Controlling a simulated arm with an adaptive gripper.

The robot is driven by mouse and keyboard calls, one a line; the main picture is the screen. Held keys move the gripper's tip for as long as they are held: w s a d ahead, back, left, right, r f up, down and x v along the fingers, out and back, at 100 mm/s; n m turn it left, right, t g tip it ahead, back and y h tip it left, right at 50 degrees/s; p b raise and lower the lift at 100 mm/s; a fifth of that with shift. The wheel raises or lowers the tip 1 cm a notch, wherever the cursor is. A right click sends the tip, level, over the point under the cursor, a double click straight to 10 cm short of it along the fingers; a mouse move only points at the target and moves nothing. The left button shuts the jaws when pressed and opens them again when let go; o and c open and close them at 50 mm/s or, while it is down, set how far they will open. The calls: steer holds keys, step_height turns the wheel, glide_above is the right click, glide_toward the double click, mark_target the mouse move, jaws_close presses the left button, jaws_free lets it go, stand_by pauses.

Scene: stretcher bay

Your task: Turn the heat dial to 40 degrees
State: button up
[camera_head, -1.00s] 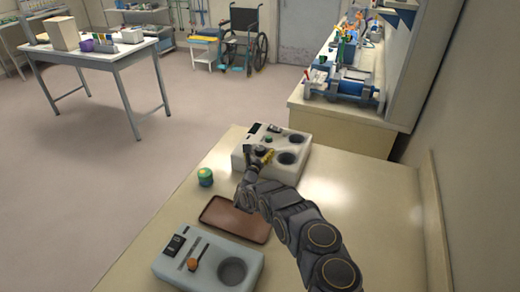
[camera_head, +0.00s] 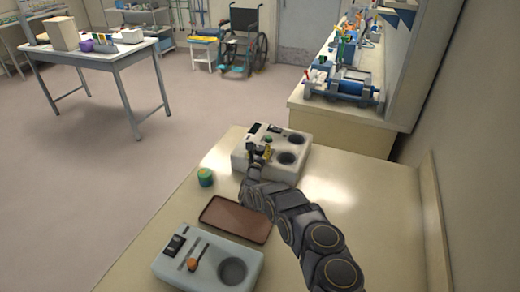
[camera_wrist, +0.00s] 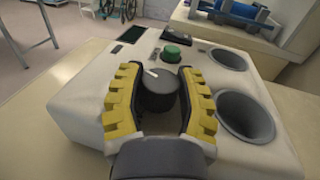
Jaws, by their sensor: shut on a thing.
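The heat dial (camera_wrist: 158,97) is a dark round knob with a white pointer mark, on the front part of a cream-coloured device (camera_head: 291,170). In the wrist view the pointer lies toward the dial's upper left. My gripper (camera_wrist: 160,90) has its yellow ribbed fingers on either side of the dial, shut on it. In the head view my gripper (camera_head: 261,152) is over the device's left front, and the arm hides the dial there. A green button (camera_wrist: 172,54) and a dark display (camera_wrist: 132,34) sit behind the dial. Any degree markings are too small to read.
Two round wells (camera_wrist: 244,115) are at the device's right. The bench's right side is clear.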

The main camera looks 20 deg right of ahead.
steer(key=shift+d+n+t+y, duration=0.2)
steer(key=shift+n+t+y, duration=0.4)
steer(key=shift+n+y, duration=0.3)
steer(key=shift+a+n+t+y, duration=0.15)
steer(key=shift+n+t+y, duration=0.2)
steer(key=shift+y, duration=0.65)
steer(key=shift+a, duration=0.1)
steer(key=o, duration=1.1)
steer(key=shift+s, duration=0.1)
steer(key=shift+v, duration=5.9)
